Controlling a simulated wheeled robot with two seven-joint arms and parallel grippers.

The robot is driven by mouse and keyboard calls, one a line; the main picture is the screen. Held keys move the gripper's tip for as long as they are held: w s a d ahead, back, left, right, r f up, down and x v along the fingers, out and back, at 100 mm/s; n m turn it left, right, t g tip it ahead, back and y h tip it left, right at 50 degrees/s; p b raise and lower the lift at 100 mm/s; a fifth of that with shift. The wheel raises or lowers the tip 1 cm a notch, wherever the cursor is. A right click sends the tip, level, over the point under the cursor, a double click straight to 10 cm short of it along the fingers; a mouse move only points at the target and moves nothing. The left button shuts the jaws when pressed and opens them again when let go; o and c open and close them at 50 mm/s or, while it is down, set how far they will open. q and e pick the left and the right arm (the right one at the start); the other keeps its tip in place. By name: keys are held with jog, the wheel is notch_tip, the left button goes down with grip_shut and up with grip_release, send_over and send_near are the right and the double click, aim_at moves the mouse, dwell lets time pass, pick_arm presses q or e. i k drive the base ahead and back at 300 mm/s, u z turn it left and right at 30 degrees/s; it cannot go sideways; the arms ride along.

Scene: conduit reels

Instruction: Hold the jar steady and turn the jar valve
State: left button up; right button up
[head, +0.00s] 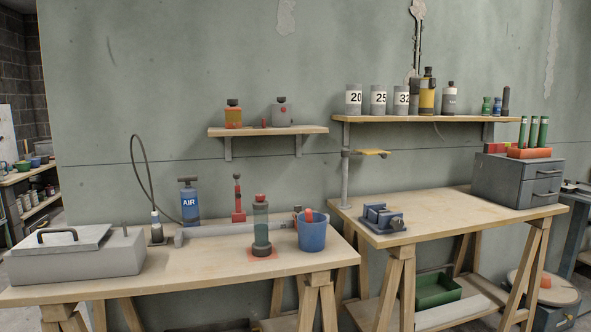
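The jar (261,228) stands upright on the left wooden table, near its front edge. It has a greenish clear body, a dark base and a dark cap. A small red knob, which looks like the jar valve (260,197), sits on top of the cap. A flat orange-red patch (274,257) lies under the jar. Neither of my grippers is in view, and nothing touches the jar from the front.
A blue bucket (312,238) with red items stands just right of the jar. A grey pipe (215,230) lies behind it. A blue AIR pump (190,204) and red stand (239,205) are farther back. A grey lidded box (105,262) fills the table's left end.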

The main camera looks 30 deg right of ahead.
aim_at(260, 198)
jog(key=u, duration=0.3)
jog(key=k, duration=0.3)
jog(key=z, duration=1.4)
jog(key=i, duration=0.7)
jog(key=u, duration=0.05)
